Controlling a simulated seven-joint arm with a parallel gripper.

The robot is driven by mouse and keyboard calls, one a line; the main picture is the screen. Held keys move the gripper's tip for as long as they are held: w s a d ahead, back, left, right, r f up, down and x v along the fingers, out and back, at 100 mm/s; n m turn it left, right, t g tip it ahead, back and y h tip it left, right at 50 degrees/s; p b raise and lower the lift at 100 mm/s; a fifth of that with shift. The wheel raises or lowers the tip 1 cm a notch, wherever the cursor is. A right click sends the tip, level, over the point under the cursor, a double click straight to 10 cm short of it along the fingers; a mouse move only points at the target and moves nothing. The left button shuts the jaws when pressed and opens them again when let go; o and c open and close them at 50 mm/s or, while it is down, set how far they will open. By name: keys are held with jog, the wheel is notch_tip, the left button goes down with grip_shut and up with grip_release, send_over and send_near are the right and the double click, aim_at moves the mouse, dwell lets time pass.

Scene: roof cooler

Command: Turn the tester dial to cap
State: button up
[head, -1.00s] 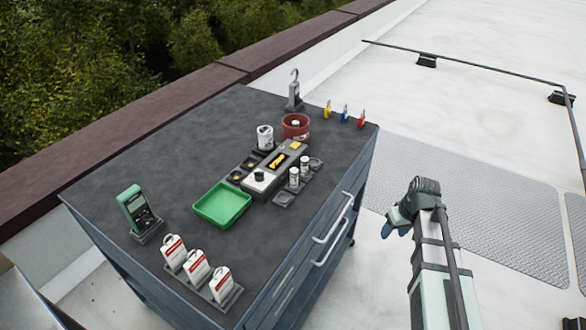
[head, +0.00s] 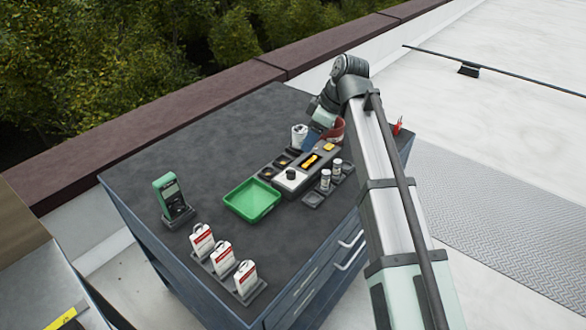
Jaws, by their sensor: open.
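The tester looks to be the grey box (head: 312,168) near the middle of the dark cart top, with an orange-lit window. Its black round dial (head: 291,173) sits on a white plate at the near left end; the setting is too small to read. My gripper (head: 311,143) is over the back part of the cart, beyond the tester, with its blue fingertips pointing down and left. It is open and apart from the dial. My arm hides part of the red bowl (head: 337,130) and the things behind it.
A green tray (head: 252,200) lies left of the tester. Two small white cylinders (head: 326,180) stand on its right, a white can (head: 299,135) behind it. A green handheld meter (head: 170,196) stands at the far left; several red-and-white tags (head: 222,255) stand at the front.

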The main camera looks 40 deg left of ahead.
aim_at(291, 170)
jog(key=x, duration=1.3)
jog(key=shift+a+f, duration=0.15)
jog(key=shift+f, duration=0.15)
grip_shut()
jog(key=shift+s+m, duration=0.1)
jog(key=shift+m, duration=0.2)
jog(key=m+t, duration=0.1)
jog(key=m, duration=0.1)
jog(key=shift+s+m, duration=0.15)
jog(key=shift+m, duration=0.25)
jog(key=m+t, duration=0.2)
jog(key=m, duration=0.2)
jog(key=shift+m, duration=0.3)
dwell(0.3)
